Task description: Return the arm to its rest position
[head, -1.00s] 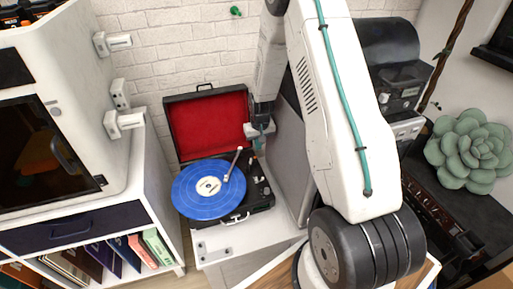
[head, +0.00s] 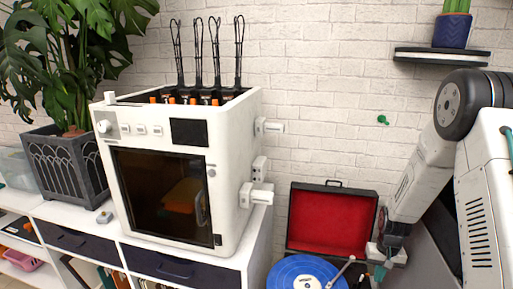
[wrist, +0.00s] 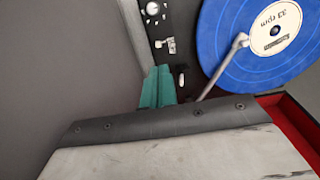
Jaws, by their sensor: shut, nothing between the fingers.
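My arm comes in from the right edge of the head view and reaches down to the right of the record player. My gripper (head: 380,270) is low in that view, just right of the red-lined lid (head: 332,222). In the wrist view its teal fingertips (wrist: 157,87) are together with nothing between them. They show over the dark deck of the record player (wrist: 178,28), left of the tonearm (wrist: 220,68) and the blue record (wrist: 228,45). I cannot tell how high above the deck they are.
A white 3D printer (head: 185,180) stands on a white cabinet (head: 100,238) left of the record player. A potted plant (head: 68,160) is at far left. A wall shelf with a cactus (head: 453,28) hangs above my arm.

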